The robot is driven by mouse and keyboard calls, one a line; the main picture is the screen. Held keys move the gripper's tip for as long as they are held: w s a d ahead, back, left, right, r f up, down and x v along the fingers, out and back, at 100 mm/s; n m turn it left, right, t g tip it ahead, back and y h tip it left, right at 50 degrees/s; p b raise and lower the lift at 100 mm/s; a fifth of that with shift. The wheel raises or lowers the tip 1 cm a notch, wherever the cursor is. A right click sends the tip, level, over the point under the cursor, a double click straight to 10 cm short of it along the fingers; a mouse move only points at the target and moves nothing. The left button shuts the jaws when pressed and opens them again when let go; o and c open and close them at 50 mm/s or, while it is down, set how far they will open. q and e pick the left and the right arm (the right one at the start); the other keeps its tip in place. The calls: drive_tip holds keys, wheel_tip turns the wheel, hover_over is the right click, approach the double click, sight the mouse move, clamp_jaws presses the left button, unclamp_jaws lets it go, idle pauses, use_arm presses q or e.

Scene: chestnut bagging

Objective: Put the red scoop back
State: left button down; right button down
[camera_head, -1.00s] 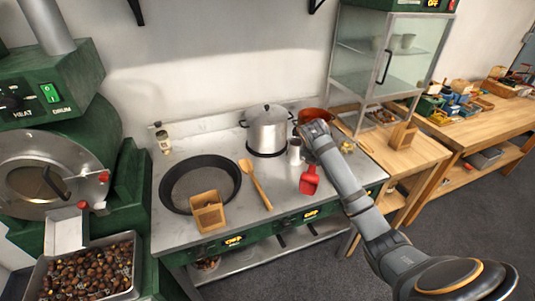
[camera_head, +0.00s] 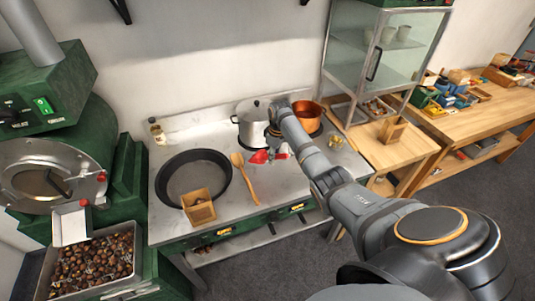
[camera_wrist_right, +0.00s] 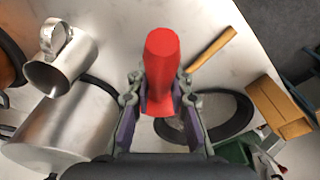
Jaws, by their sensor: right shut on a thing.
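The red scoop (camera_head: 260,157) is in my right gripper (camera_head: 275,143), in front of the steel pot (camera_head: 250,122) and to the right of the wooden spoon (camera_head: 245,180). In the right wrist view the scoop's red body (camera_wrist_right: 161,65) sits between the two fingers, which are shut on it. My arm hides part of it in the head view, and I cannot tell its height above the steel counter (camera_head: 217,237). My left gripper is not in view.
A black pan (camera_head: 163,178) with a wooden box (camera_head: 199,208) at its edge lies left of the spoon. A copper pot (camera_head: 307,122) stands right of the steel pot. A metal mug (camera_wrist_right: 70,65) shows in the wrist view. A chestnut tray (camera_head: 129,286) is at lower left.

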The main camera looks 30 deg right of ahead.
drive_tip(key=a+f+m+t+b, duration=0.1)
drive_tip(key=f+m, duration=0.1)
drive_tip(key=a+f+m+h+b, duration=0.1)
drive_tip(key=f+m+b, duration=0.1)
drive_tip(key=f+m, duration=0.1)
drive_tip(key=a+f+m+t+b, duration=0.1)
drive_tip(key=f+m+b, duration=0.1)
drive_tip(key=m, duration=0.1)
drive_tip(key=shift+w+f+t, duration=0.2)
drive_tip(key=shift+f+t, duration=0.1)
drive_tip(key=shift+a+f, duration=0.1)
drive_tip(key=shift+f, duration=0.5)
drive_tip(key=shift+f+b, duration=0.6)
drive_tip(key=shift+f, duration=0.2)
drive_tip(key=c, duration=1.1)
unclamp_jaws()
drive_tip(key=shift+c, duration=0.2)
